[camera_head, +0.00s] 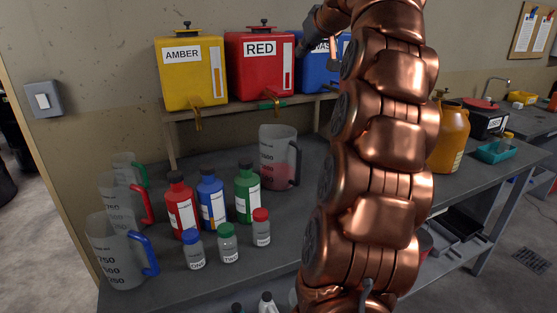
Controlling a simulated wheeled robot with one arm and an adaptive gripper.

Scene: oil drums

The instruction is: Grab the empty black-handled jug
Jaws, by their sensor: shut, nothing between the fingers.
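A clear measuring jug with a black handle (278,157) stands upright on the grey workbench, below and right of the red tank. Its lower part looks pinkish-red, as if it holds some liquid. Its handle points right, close to my arm. My dark grey gripper (303,46) is at the top of the view, in front of the blue tank and well above the jug. It is shut and empty, apart from the jug. My copper arm hides part of the bench right of the jug.
Amber (190,73), red (260,66) and blue (318,77) tanks with taps stand on a shelf above the bench (260,265). Several bottles, including a green one (247,192), stand left of the jug. Blue-, red- and green-handled jugs (118,255) line the left edge.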

